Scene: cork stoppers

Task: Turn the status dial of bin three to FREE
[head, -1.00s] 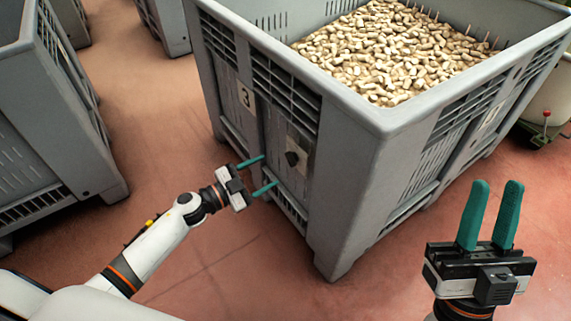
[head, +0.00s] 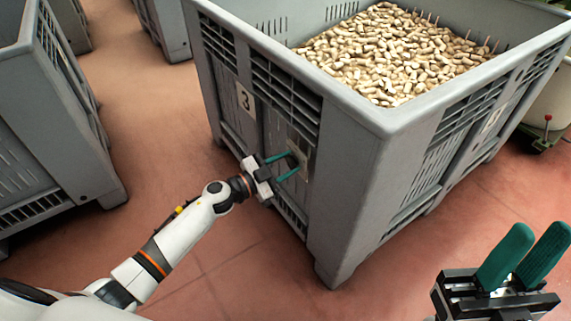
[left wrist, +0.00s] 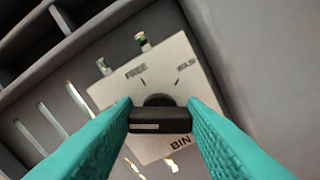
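Bin three is the large grey crate (head: 345,165) with a "3" label (head: 245,98) on its left side. Its dial plate (head: 304,158) sits low on that side, near the front corner. In the left wrist view the pale plate (left wrist: 108,92) reads FREE at upper left, a blurred word at upper right and BIN below. The black dial knob (left wrist: 160,121) lies crosswise, filling the gap between the green fingers of my left gripper (head: 293,161); they appear shut on its ends. Where the knob points is unclear. My right gripper (head: 538,246) is open and empty at lower right.
Bin three is filled with cork stoppers (head: 395,50). Another grey bin (head: 55,110) stands at the left, with more behind. A pale container with a red-knobbed lever (head: 548,118) is at the far right. The reddish floor (head: 240,250) in front is clear.

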